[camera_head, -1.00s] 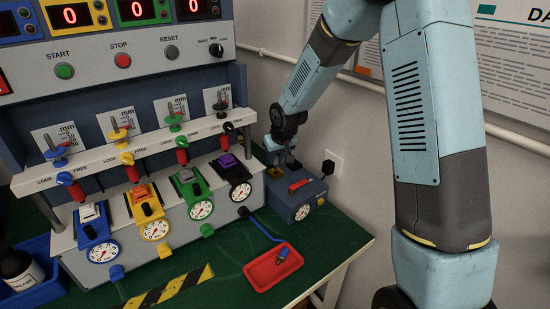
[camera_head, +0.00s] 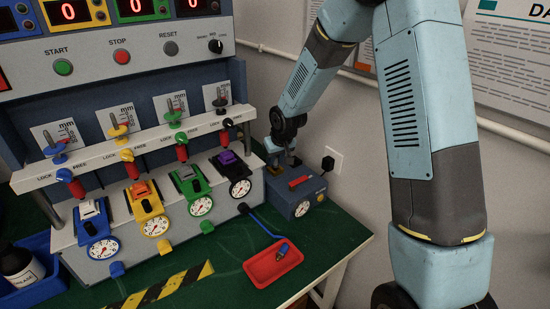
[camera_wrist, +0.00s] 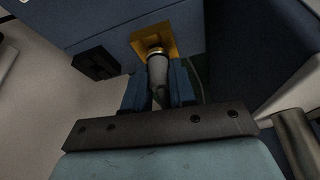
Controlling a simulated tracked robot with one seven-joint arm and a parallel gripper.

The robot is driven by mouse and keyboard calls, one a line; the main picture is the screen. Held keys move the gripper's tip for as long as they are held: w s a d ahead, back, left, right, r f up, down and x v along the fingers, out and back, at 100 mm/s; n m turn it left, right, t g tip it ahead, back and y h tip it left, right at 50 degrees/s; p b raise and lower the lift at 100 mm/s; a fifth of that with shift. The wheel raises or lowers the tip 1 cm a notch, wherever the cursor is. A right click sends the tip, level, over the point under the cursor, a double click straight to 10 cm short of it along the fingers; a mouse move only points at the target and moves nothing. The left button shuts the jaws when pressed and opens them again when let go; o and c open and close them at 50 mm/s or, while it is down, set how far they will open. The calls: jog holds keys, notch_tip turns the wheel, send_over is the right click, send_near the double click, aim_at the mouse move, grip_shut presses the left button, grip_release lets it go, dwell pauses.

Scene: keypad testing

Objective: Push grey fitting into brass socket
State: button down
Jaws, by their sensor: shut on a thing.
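My gripper (camera_wrist: 160,88) is shut on the grey fitting (camera_wrist: 157,72), with one blue finger on each side of it. The far end of the fitting meets the brass socket (camera_wrist: 145,41) on the face of the blue box. A gold ring shows where they meet; how deep the fitting sits I cannot tell. In the head view my gripper (camera_head: 281,159) is at the back of the blue box (camera_head: 300,203), and the fitting is too small to make out there.
A red tray (camera_head: 258,277) with a small blue-tipped item lies in front of the box, near a blue cable. The test rig with coloured stations (camera_head: 150,205) stands close on the left. A black wall plug (camera_head: 327,164) is on the right. A dark block (camera_wrist: 95,64) sits left of the socket.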

jog(key=shift+f, duration=0.2)
jog(key=c, duration=0.8)
grip_release()
jog(key=shift+c, duration=0.2)
jog(key=shift+r, duration=0.1)
jog(key=v, duration=1.3)
jog(key=shift+r, duration=0.25)
jog(key=shift+s, duration=0.1)
jog(key=shift+d, duration=0.1)
